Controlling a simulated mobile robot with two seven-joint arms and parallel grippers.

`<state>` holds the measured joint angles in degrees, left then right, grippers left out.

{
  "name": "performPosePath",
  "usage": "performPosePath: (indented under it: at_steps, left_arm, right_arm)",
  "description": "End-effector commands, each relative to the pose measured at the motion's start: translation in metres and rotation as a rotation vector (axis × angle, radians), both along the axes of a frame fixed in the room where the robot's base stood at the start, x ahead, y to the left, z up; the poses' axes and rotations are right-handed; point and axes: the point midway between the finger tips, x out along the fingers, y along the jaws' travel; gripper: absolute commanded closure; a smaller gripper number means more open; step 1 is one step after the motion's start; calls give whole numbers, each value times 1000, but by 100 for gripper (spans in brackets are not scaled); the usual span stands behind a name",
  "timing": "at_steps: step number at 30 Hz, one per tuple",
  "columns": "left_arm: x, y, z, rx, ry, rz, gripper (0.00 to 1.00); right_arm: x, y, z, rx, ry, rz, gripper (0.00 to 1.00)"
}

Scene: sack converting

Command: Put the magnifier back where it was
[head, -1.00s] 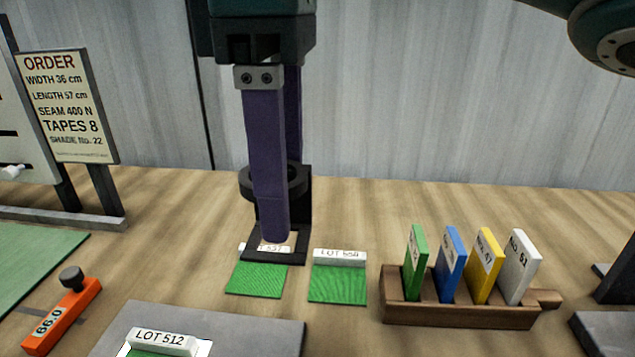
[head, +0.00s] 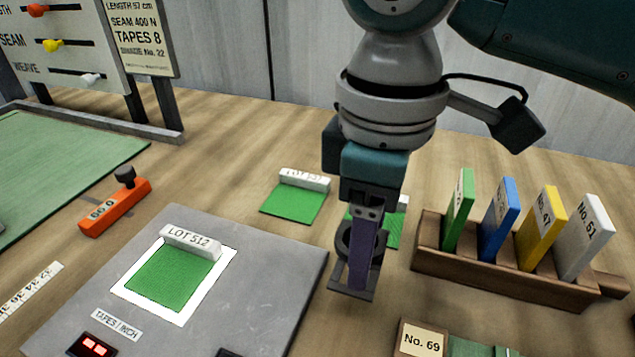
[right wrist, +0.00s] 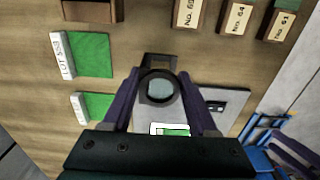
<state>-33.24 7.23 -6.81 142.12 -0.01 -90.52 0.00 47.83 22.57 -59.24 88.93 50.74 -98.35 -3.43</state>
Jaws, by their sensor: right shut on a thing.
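The magnifier (head: 349,290) is a small black stand with a flat foot and a round lens ring. My right gripper (head: 360,252) is shut on it, with its purple fingers at the ring. In the head view it is between the grey plate and the card rack, in front of the LOT 554 swatch (head: 394,232), which it partly hides. In the right wrist view the magnifier (right wrist: 160,88) sits between the fingers, its lens facing the camera. I cannot tell whether its foot touches the table. The LOT 537 swatch (head: 294,204) lies uncovered to the left.
A grey plate (head: 265,264) with the lit LOT 512 swatch (head: 172,278) lies to the left. A wooden rack (head: 512,283) of upright coloured cards stands right. A No. 69 block (head: 421,341) is at the front. An orange 66.0 block (head: 115,208) lies far left.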

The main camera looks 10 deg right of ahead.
Motion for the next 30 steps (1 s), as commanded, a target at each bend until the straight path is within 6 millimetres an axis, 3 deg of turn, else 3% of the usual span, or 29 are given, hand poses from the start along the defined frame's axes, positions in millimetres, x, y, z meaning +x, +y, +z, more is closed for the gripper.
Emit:
performPosePath:
  at_steps: [9, 21, 22, 30]
  left_arm:
    - [0, -1, -10, -5, 1, 2, 50]
    - [0, -3, -10, -11, 1, 6, 50]
    - [0, -3, -10, -11, 1, 6, 50]
    - [0, -3, -10, -11, 1, 5, 50]
  right_arm:
    - [0, 0, -43, -2, 1, 0, 100]
    - [0, 0, -47, -1, 1, 0, 100]
    - [0, 0, -47, 0, 0, 1, 39]
    - [0, 0, -46, 0, 0, 0, 11]
